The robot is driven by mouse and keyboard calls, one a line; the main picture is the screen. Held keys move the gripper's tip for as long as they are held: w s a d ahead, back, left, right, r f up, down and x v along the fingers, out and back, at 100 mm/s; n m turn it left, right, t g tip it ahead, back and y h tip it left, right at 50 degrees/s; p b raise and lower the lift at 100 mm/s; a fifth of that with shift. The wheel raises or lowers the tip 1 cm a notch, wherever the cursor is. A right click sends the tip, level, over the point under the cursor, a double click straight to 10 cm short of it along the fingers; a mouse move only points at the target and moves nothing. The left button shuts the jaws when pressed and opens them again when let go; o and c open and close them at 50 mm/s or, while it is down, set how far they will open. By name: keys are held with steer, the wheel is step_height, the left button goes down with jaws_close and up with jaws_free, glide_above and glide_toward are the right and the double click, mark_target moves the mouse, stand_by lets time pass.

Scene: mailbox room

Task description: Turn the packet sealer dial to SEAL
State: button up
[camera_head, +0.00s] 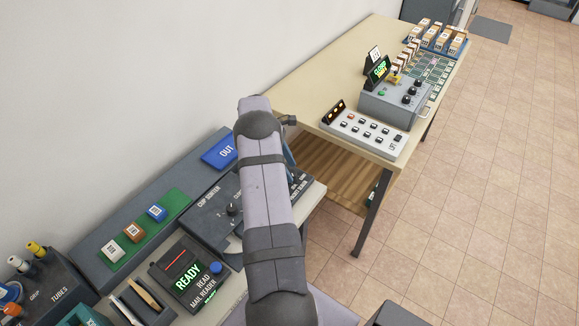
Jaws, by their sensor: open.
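No packet sealer label is readable, so I cannot tell which dial is the sealer's. A dark grey panel on the near counter has a black dial (232,210) beside small white lettering. The dial's setting is too small to read. My arm crosses in front of this panel and hides its middle. More of a dark panel (301,184) with small lettering shows just right of my arm. My gripper's fingers are hidden behind my arm, and nothing held is visible.
A reader showing READY (187,275) sits left of my arm. A green strip (150,223) holds several coloured blocks. A blue OUT tray (219,151) lies behind. The far table has a grey knobbed box (384,107) and a white button panel (362,136); its left side is clear.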

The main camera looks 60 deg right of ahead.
steer(key=shift+s+d+f, duration=0.1)
steer(key=shift+s+f, duration=0.1)
steer(key=shift+f, duration=0.35)
steer(key=c, duration=1.1)
steer(key=shift+o, duration=0.2)
steer(key=shift+d+f+m+b, duration=0.1)
steer(key=shift+f+m+b, duration=0.2)
steer(key=shift+m+b, duration=0.6)
steer(key=shift+y+b, duration=0.3)
steer(key=shift+b, duration=0.45)
steer(key=shift+r+m+b, duration=0.25)
steer(key=shift+m+b, duration=0.15)
steer(key=shift+m, duration=0.2)
steer(key=shift+r, duration=0.1)
steer(key=o, duration=1.1)
steer(key=shift+c, duration=0.2)
